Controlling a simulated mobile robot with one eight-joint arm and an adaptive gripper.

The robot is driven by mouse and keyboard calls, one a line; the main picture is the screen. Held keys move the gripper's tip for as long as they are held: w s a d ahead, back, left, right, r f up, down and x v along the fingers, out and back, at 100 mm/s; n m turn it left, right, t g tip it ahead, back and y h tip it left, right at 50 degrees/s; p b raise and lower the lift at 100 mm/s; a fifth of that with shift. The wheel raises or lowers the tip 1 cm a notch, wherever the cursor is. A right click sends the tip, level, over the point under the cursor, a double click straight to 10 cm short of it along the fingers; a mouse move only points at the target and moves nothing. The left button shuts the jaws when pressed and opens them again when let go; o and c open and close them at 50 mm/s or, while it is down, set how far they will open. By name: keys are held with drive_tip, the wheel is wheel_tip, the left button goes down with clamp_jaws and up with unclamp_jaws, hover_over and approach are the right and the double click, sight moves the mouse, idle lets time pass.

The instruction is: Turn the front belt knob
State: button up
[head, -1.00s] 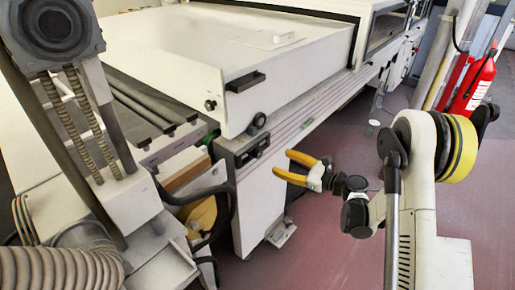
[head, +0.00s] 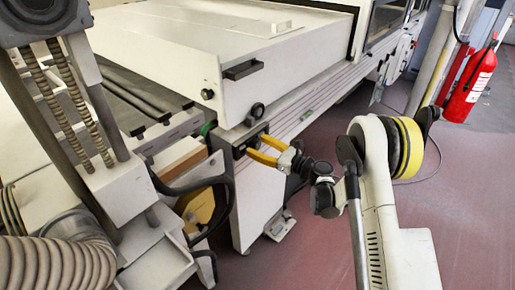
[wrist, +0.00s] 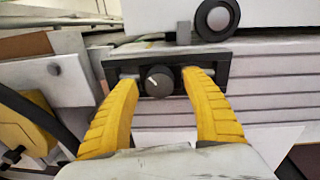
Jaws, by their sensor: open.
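The front belt knob (wrist: 159,81) is a small dark round knob with a pale pointer mark, set in a black panel (wrist: 240,66) on the machine's front. In the wrist view it sits between the two yellow fingers of my gripper (wrist: 162,78). The fingers are open, one on each side of the knob, with gaps showing between them and it. In the head view my gripper (head: 256,146) is right at the dark panel (head: 250,137), and the knob cannot be made out there. Contact with the panel cannot be told.
A larger round black part (wrist: 218,18) is just above the panel; it also shows in the head view (head: 257,110). A black handle (head: 243,69) sticks out above. A dark cable (head: 190,185) hangs at left. Red floor is open at right, by a fire extinguisher (head: 468,85).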

drive_tip(key=shift+w, duration=0.1)
drive_tip(key=c, duration=1.2)
drive_tip(key=shift+n, duration=0.4)
drive_tip(key=n, duration=0.3)
drive_tip(key=shift+r+n+h, duration=0.1)
drive_tip(key=shift+n+h, duration=0.2)
drive_tip(key=shift+n, duration=1.6)
drive_tip(key=shift+c, duration=0.2)
drive_tip(key=o, duration=1.2)
